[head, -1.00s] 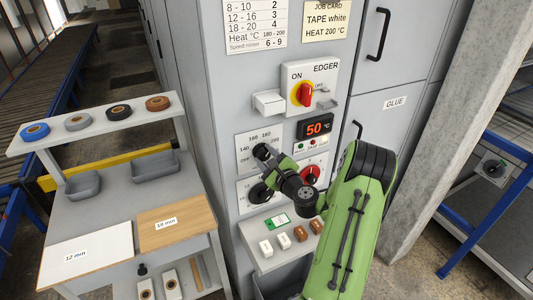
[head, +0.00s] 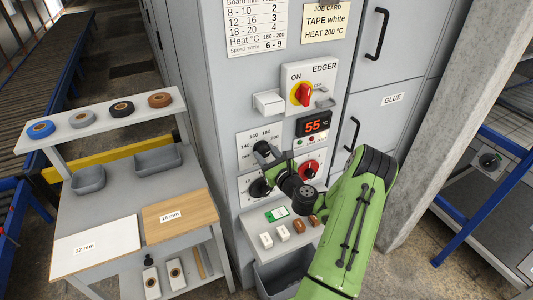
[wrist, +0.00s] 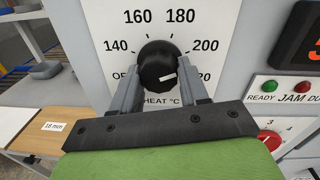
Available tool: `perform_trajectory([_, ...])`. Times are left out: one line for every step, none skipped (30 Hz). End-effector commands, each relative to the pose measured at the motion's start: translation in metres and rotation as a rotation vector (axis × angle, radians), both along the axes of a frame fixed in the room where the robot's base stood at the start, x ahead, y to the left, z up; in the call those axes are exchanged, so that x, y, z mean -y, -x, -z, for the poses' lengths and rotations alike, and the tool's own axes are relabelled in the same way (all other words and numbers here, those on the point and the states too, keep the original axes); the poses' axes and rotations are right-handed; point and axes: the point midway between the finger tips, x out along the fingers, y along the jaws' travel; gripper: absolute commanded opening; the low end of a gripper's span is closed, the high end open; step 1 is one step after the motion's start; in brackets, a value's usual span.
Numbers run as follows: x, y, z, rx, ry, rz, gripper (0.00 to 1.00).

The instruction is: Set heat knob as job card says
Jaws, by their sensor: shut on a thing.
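The black heat knob (wrist: 157,66) sits on a white dial plate (wrist: 110,18) marked 140, 160, 180, 200 and "HEAT °C". My gripper (wrist: 159,78) is shut on the knob, one finger on each side. In the head view my gripper (head: 267,158) covers part of the dial. The job card (head: 327,22) reads "TAPE white, HEAT 200 °C". The red display (head: 314,123) shows 55.
A red knob (head: 309,170) and a black knob (head: 260,188) sit below. A ledge with small blocks (head: 283,234) projects under my arm. A bench with boards (head: 95,249) stands left.

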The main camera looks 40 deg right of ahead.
Motion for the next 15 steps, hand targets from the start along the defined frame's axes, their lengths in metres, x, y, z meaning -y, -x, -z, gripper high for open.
perform_trajectory([0.0001, 0.0006, 0.0023, -0.004, -0.003, 0.001, 0.14])
perform_trajectory([0.0, 0.0006, 0.0024, -0.004, -0.004, 0.001, 0.14])
perform_trajectory([0.0001, 0.0006, 0.0025, -0.004, -0.005, 0.001, 0.14])
perform_trajectory([0.0001, 0.0006, 0.0026, -0.004, -0.005, 0.001, 0.14])
perform_trajectory([0.0, 0.0006, 0.0027, -0.004, -0.005, 0.001, 0.14])
perform_trajectory([0.0, 0.0006, 0.0028, -0.005, -0.005, 0.001, 0.14])
perform_trajectory([0.0, 0.0006, 0.0028, -0.005, -0.005, 0.001, 0.14])
perform_trajectory([0.0, 0.0006, 0.0029, -0.005, -0.005, 0.001, 0.14])
perform_trajectory([0.0, 0.0006, 0.0029, -0.005, -0.005, 0.001, 0.14])
perform_trajectory([-0.0001, 0.0006, 0.003, -0.005, -0.005, 0.001, 0.14])
perform_trajectory([-0.0001, 0.0006, 0.003, -0.005, -0.004, 0.001, 0.14])
perform_trajectory([-0.0001, 0.0006, 0.003, -0.005, -0.004, 0.0, 0.47])
perform_trajectory([-0.0001, 0.0006, 0.003, -0.005, -0.004, 0.001, 0.52])
perform_trajectory([-0.0001, 0.0006, 0.0029, -0.005, -0.004, 0.001, 0.56])
perform_trajectory([0.0, 0.0005, 0.0026, -0.004, -0.004, 0.001, 0.62])
